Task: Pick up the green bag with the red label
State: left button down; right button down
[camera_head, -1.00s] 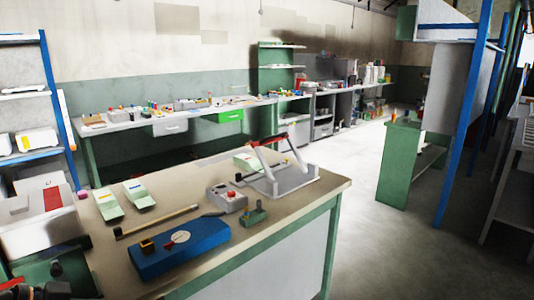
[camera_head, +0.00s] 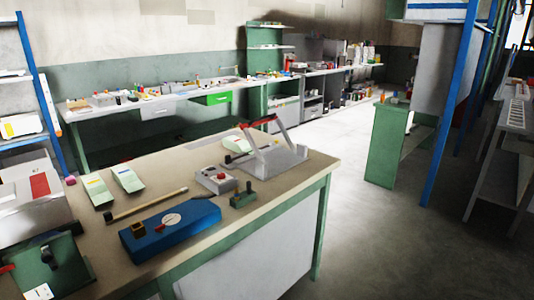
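Several pale green bags lie on the near workbench (camera_head: 270,217). Two lie side by side at its left: one bag (camera_head: 97,191) with a yellowish mark and another bag (camera_head: 128,179) to its right. A third pale green bag (camera_head: 235,144) lies at the far edge, beside a grey press with a red handle (camera_head: 275,150). The labels are too small for me to tell which one is red. Neither of my grippers is in view.
A blue device (camera_head: 170,229), a rod (camera_head: 145,205), a grey box with a red button (camera_head: 216,180) and a small green fixture (camera_head: 243,196) stand on the bench. A white machine (camera_head: 28,195) and a green device (camera_head: 47,270) are at left. The floor at right (camera_head: 375,240) is clear.

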aim_at(236, 145)
jog(key=z, duration=0.3)
jog(key=i+z, duration=0.45)
jog(key=i, duration=0.4)
jog(key=i+z, duration=0.3)
jog(key=i, duration=0.35)
jog(key=i+z, duration=0.3)
jog(key=i, duration=1.8)
jog(key=i+u, duration=0.35)
jog(key=i, duration=0.25)
jog(key=i+l+u, duration=0.15)
jog(key=i+u, duration=0.2)
jog(key=i, duration=0.25)
jog(key=i+j+u, duration=0.1)
jog(key=i+u, duration=0.5)
jog(key=u, duration=0.2)
jog(key=i+u, duration=0.3)
jog(key=u, duration=0.15)
jog(key=i+j+u, duration=0.1)
jog(key=i+u, duration=0.35)
jog(key=i+l+u, duration=0.15)
jog(key=i+u, duration=0.25)
jog(key=i, duration=0.25)
